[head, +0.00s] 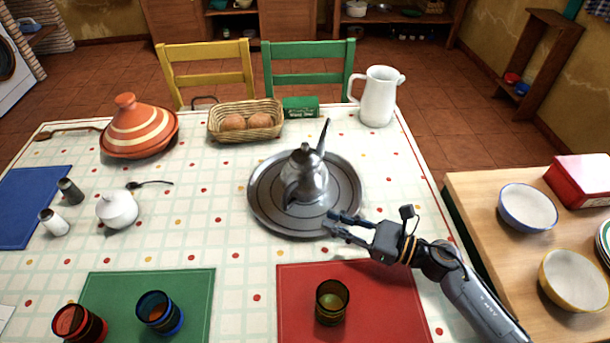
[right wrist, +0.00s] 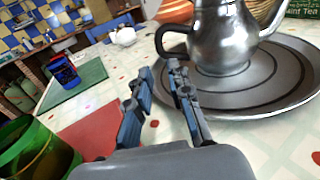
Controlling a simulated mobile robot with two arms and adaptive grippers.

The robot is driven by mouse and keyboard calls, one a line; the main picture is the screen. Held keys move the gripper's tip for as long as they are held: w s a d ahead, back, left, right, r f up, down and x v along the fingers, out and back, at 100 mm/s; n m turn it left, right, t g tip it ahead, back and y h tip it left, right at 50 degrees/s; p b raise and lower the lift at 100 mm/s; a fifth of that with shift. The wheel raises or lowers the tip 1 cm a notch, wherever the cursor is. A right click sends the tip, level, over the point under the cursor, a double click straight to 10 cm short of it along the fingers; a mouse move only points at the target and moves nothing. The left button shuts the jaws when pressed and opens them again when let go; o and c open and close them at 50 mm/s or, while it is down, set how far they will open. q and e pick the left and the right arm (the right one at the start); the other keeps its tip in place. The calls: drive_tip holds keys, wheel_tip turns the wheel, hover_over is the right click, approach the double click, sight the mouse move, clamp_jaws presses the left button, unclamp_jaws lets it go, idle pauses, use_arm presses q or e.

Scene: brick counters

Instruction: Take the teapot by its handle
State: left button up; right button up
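A silver metal teapot (head: 306,178) stands upright on a round grey metal tray (head: 342,205) on the table. Its spout points up and away. Its dark handle (head: 290,194) faces the near side. In the right wrist view the teapot (right wrist: 222,40) is cut off at the top, and its black looped handle (right wrist: 168,38) shows at its left side. My right gripper (head: 332,223) is open and empty at the tray's near right edge, apart from the handle. Its two fingers also show in the right wrist view (right wrist: 160,76), pointing toward the handle side. My left gripper is not in view.
A dark yellow glass (head: 332,302) stands on a red mat (head: 390,290) near my right arm. A white pitcher (head: 378,98), bread basket (head: 215,130) and green box (head: 300,107) stand behind the tray. A tagine (head: 138,130) and white sugar pot (head: 117,210) are left.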

sight(287, 205)
drive_tip(key=p+x, duration=0.1)
drive_tip(key=x, duration=0.5)
drive_tip(key=shift+a+r, duration=0.2)
drive_tip(key=shift+p+x, duration=0.75)
drive_tip(key=shift+x, duration=2.4)
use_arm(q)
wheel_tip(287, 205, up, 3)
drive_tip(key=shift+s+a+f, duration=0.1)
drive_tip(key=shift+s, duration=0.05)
use_arm(e)
drive_tip(key=shift+f, duration=0.15)
drive_tip(key=shift+c, duration=0.2)
clamp_jaws()
drive_tip(key=shift+w, duration=0.1)
drive_tip(key=shift+r, duration=0.25)
